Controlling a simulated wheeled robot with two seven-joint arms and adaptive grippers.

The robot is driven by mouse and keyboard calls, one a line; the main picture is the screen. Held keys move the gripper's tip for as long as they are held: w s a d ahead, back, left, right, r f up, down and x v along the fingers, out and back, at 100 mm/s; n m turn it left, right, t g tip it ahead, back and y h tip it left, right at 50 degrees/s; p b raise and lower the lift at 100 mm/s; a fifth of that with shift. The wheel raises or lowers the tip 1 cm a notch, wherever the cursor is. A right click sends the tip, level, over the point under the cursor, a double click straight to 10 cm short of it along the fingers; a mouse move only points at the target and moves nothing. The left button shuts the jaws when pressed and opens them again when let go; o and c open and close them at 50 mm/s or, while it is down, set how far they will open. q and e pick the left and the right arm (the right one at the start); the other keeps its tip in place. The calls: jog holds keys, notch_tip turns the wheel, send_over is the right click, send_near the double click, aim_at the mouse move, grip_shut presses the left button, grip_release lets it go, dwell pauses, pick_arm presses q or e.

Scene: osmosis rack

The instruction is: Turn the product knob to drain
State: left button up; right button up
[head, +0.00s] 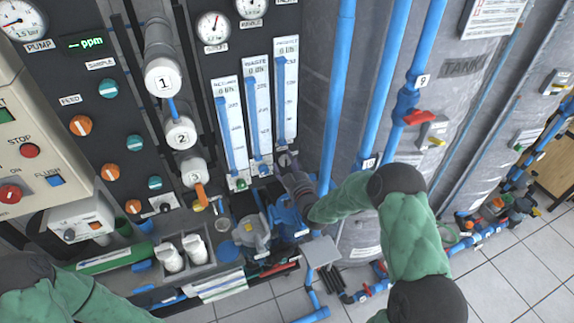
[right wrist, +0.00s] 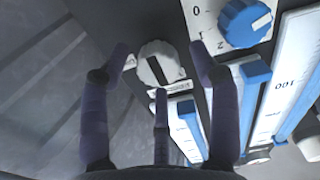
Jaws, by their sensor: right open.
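A round pale grey knob with a dark bar across its face (right wrist: 158,66) sits on the panel in the right wrist view. It appears to be the product knob; small labels at its sides are too blurred to read. My right gripper (right wrist: 161,58) is open, with its fingers spread on either side of the knob and a third finger below. Contact cannot be told. In the head view my right gripper (head: 287,163) is at the foot of the product flow meter (head: 286,85), largely hiding the knob there. My left gripper is not in view; only my left arm shows.
A blue knob with a numbered dial (right wrist: 245,22) is close to the right finger. Other flow meters (head: 228,125) stand to the left. A blue vertical pipe (head: 338,90) rises beside my right arm. A blue pump (head: 285,215) lies below the gripper.

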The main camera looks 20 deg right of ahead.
jog(key=c, duration=1.1)
jog(key=shift+c, duration=0.2)
